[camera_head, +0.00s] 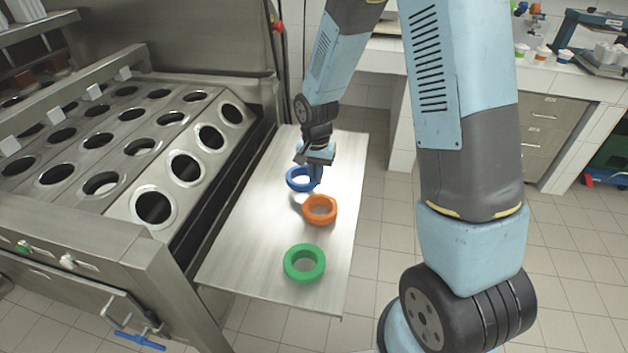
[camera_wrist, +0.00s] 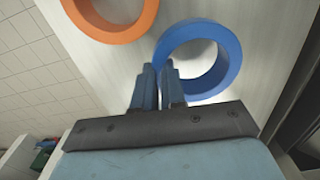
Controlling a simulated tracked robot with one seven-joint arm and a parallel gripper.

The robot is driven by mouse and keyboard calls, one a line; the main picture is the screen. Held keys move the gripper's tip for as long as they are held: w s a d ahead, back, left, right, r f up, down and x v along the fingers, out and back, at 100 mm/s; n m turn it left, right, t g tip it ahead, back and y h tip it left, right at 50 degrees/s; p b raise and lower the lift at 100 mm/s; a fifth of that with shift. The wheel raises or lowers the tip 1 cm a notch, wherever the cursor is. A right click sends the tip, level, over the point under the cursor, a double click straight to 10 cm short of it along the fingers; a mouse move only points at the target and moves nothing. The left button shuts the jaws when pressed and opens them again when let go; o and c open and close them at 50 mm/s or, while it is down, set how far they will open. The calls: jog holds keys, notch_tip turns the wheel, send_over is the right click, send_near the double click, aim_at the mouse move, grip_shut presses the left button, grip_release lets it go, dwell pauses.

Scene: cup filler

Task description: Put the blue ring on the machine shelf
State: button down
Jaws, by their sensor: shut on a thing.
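The blue ring (camera_head: 297,179) is on the steel shelf (camera_head: 240,245) at the machine's side, at the far end of a row of rings. In the wrist view the blue ring (camera_wrist: 232,50) is at the upper right, with its near wall between my fingers. My gripper (camera_head: 316,178) reaches down at the ring's right side and is shut on its wall; the fingertips also show in the wrist view (camera_wrist: 160,75). The ring looks level and at or very close to the shelf surface; I cannot tell if it touches.
An orange ring (camera_head: 320,209) lies just in front of the blue one, close to my gripper. A green ring (camera_head: 304,263) lies nearer the shelf's front edge. The machine's cup-hole panel (camera_head: 120,150) is to the left. Tiled floor is open to the right.

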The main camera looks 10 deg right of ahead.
jog(key=shift+f, duration=1.1)
jog(key=shift+f, duration=0.1)
jog(key=c, duration=1.2)
grip_release()
notch_tip(320, 180, up, 12)
jog(key=s+d+r+n+t, duration=0.1)
jog(key=s+d+r, duration=0.3)
jog(key=r, duration=0.4)
jog(key=s+d+r+n+t, duration=0.1)
jog(key=s+d+r+t, duration=0.1)
jog(key=s+d+r, duration=0.45)
jog(key=s+d+r+n+t, duration=0.1)
jog(key=s+r, duration=0.1)
jog(key=s, duration=0.2)
jog(key=s+d+r, duration=0.1)
jog(key=s+r, duration=0.2)
jog(key=s, duration=0.1)
jog(key=s+d+r+n+t, duration=0.1)
jog(key=s+r, duration=0.2)
jog(key=shift+s+d+r+n+t, duration=0.2)
jog(key=shift+s+d+n+t, duration=0.1)
jog(key=shift+s+d, duration=0.1)
